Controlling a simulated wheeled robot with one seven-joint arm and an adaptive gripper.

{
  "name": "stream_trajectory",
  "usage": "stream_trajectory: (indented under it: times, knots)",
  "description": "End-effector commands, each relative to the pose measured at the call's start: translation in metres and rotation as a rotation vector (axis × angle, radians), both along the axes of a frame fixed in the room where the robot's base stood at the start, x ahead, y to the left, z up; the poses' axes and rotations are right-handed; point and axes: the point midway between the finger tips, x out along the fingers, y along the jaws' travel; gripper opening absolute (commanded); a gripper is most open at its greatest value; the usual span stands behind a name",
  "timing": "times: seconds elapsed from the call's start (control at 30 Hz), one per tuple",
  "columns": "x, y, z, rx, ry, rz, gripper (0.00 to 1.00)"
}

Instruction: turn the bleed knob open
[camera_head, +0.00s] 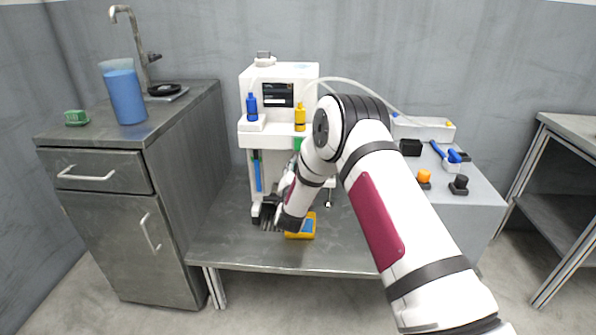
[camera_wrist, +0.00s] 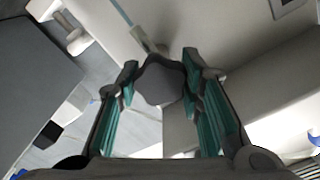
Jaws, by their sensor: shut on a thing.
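The bleed knob is most likely the dark grey, lobed knob (camera_wrist: 160,82) between my fingertips in the wrist view. It sits against a pale surface, beside a small metal fitting (camera_wrist: 148,42). My gripper (camera_wrist: 161,70) has its two teal-padded fingers closed on the sides of this knob. In the head view my gripper (camera_head: 271,214) is low at the front of the white machine (camera_head: 290,75), near its left foot. There the knob is hidden behind my gripper and arm. Which way the knob is turned cannot be told.
The machine stands on a grey metal table (camera_head: 235,245) and carries a blue bottle (camera_head: 252,106) and a yellow bottle (camera_head: 300,117). A yellow-and-blue item (camera_head: 303,228) lies right of my gripper. A blue pitcher (camera_head: 124,92) stands on the left cabinet. The table's front left is clear.

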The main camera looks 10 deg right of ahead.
Motion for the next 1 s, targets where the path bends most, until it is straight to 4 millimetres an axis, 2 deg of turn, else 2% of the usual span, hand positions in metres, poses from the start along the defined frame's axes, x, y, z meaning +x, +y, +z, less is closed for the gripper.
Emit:
stream_trajectory:
  times: [0.43,1.0]
  knots:
    - [0.0002,0.0016,-0.0006,-0.284,0.093,0.002,0.06]
    - [0.0001,0.0010,-0.0005,-0.359,0.119,0.000,0.06]
